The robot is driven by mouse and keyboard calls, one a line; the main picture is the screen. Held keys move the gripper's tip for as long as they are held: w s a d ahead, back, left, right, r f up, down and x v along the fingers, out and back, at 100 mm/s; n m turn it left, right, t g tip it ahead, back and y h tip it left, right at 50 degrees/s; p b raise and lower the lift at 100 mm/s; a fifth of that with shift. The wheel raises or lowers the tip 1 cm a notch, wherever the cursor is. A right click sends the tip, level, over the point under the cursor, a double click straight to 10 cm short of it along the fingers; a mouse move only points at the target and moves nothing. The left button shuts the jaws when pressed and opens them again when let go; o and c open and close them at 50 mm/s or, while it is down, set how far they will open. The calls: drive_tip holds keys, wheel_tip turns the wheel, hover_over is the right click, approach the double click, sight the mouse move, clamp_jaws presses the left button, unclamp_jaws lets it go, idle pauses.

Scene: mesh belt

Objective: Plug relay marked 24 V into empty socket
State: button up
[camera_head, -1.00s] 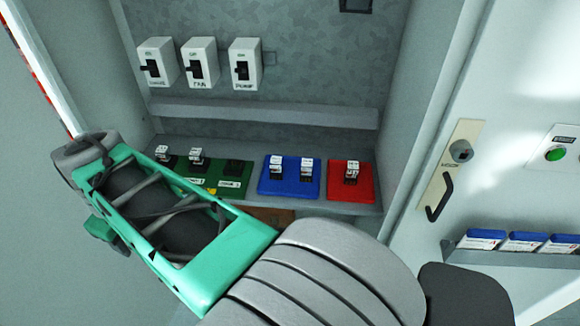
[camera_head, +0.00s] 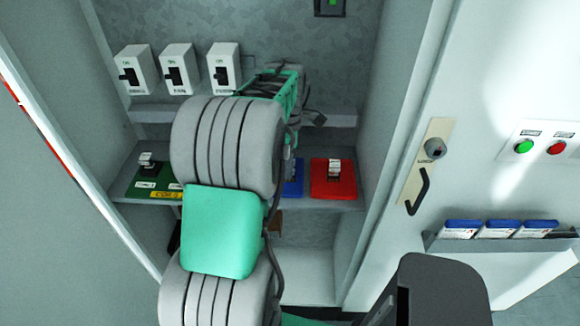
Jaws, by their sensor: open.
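Several small relays with white tops stand on coloured socket boards on the cabinet shelf. One relay (camera_head: 147,160) is at the left of the green board (camera_head: 172,168). One relay (camera_head: 334,168) stands on the red board (camera_head: 345,190). Of the blue board (camera_head: 297,185) only a right strip shows. My arm covers the right part of the green board, including the dark bare socket there in the earlier view, and most of the blue board. The voltage marks are too small to read. My arm reaches up into the cabinet; my gripper's fingers are hidden, so I cannot see what they touch.
Three white breaker switches (camera_head: 180,70) are on the back wall above a grey rail (camera_head: 340,117). The open door at the right carries a handle (camera_head: 418,190), a green button (camera_head: 523,147), a red button (camera_head: 557,148) and a rack (camera_head: 500,243) with blue-topped boxes.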

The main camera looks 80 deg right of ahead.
drive_tip(key=shift+f, duration=0.95)
clamp_jaws()
